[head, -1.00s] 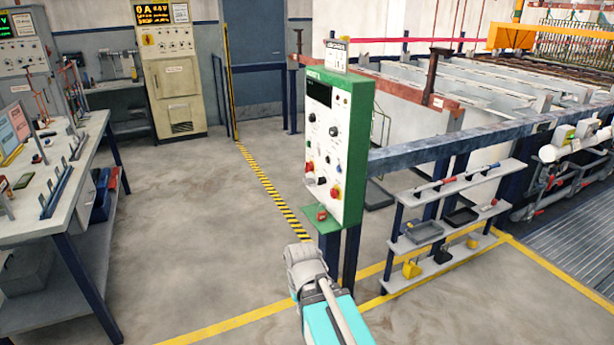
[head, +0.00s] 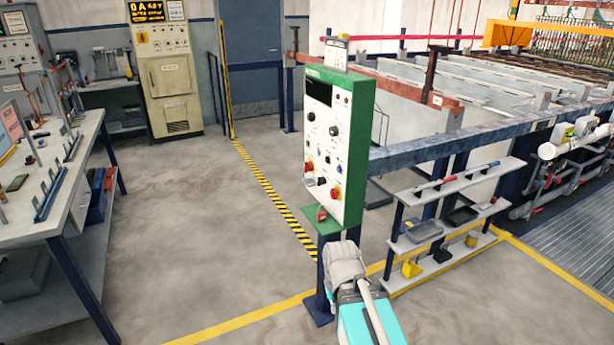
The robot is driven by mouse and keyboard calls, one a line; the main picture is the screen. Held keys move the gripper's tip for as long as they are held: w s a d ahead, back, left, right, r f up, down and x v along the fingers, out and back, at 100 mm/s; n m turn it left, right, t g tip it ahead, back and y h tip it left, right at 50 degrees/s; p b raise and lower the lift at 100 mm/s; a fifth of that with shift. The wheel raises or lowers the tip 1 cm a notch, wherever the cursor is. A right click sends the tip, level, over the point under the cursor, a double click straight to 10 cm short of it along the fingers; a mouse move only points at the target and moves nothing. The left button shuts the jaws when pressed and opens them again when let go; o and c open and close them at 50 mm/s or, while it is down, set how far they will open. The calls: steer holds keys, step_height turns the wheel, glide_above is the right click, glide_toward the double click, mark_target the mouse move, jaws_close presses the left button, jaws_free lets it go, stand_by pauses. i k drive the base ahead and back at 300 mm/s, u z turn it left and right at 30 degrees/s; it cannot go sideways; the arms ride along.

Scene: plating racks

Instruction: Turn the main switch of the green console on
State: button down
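The green console (head: 356,150) stands upright on dark posts in the middle of the head view, its white front panel (head: 318,147) facing left. The panel has a dark display at the top (head: 319,92), black knobs (head: 333,131), and red knobs on the lower part, at its left (head: 309,167) and right (head: 335,193). Labels are too small to read, so I cannot tell which control is the main switch or its position. A small red object (head: 321,213) sits on the green ledge below. My grey and teal arm rises from the bottom, in front of the console's posts; no gripper fingers show.
A small shelf rack (head: 440,232) with bins stands right of the console, under a blue-grey rail (head: 470,140). A workbench (head: 60,205) fills the left side. A beige cabinet (head: 172,80) stands behind. The floor (head: 200,240) between bench and console is clear.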

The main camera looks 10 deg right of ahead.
mark_target(308, 167)
steer(key=z, duration=0.05)
steer(key=i, duration=1)
